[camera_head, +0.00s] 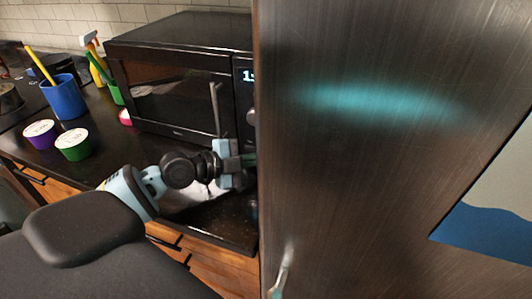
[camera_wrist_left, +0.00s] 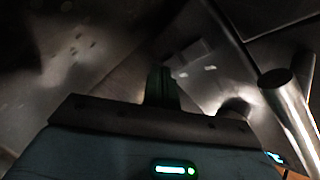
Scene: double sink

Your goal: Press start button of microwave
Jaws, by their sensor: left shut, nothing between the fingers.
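The black microwave (camera_head: 165,108) stands on the dark counter at the back left in the head view, its door shut. A vertical handle (camera_head: 214,108) is on the door's right side. Its control panel (camera_head: 243,97), with a lit cyan clock, is partly hidden by the tall metal panel on the right. The start button cannot be made out. My left gripper (camera_head: 249,160) is in front of the microwave's lower right, by the metal panel's edge. My right gripper is out of view.
The tall brushed-metal panel (camera_head: 390,150) fills the right and stands close beside my left gripper. A blue cup (camera_head: 65,98) and purple (camera_head: 40,134) and green (camera_head: 73,145) tubs stand left of the microwave. A metal bar (camera_wrist_left: 289,108) is near the fingers.

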